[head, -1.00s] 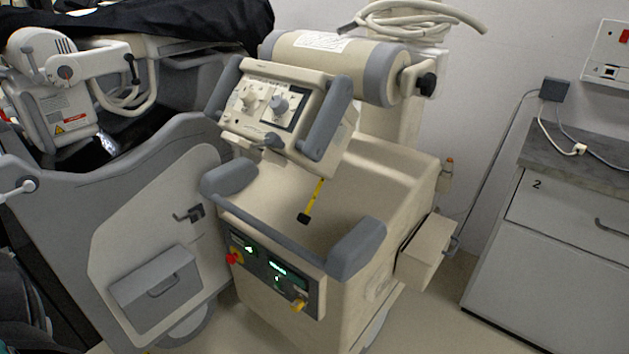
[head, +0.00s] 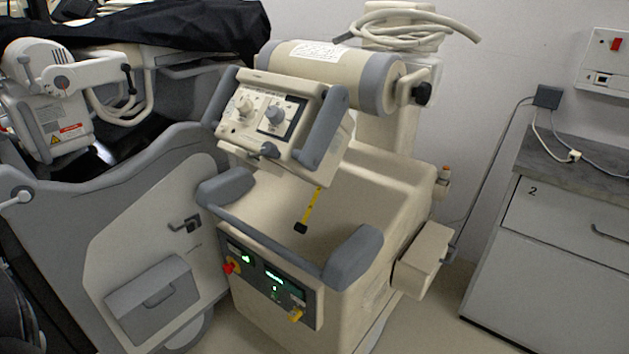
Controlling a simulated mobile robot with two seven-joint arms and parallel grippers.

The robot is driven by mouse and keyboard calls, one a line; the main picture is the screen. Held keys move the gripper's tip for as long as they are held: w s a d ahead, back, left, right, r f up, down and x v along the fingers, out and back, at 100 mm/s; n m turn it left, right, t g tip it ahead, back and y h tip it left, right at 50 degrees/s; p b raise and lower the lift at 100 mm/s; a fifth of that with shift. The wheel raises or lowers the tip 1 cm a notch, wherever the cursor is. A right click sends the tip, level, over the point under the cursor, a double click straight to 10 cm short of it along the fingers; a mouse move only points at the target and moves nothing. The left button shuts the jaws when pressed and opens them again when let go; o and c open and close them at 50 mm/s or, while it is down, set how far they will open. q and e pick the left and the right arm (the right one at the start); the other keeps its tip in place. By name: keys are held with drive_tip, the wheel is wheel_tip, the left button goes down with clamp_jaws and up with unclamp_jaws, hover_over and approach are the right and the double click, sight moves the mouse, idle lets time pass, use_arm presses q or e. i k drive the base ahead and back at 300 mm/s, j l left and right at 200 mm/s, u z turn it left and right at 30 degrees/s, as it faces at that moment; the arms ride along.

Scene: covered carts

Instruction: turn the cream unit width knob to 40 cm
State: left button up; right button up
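The cream unit (head: 390,170) stands in the middle of the head view, with a tilted control head (head: 284,85) at its top. The head's face carries two round knobs side by side: a cream knob (head: 244,106) on the left and a grey knob (head: 275,115) on a dark-edged panel on the right. Their scale marks are too small to read, so I cannot tell which is the width knob or its setting. Grey handles flank the face. Neither of my grippers is in view, and nothing touches the knobs.
A grey unit (head: 60,215) under a black cover (head: 160,22) stands close on the left. The cream unit's grey push handle (head: 352,254) and lower panel (head: 268,284) face me. A cabinet (head: 550,255) stands right. Some floor shows between cabinet and cream unit.

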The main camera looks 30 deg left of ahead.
sight(245, 105)
drive_tip(key=u, duration=1.45)
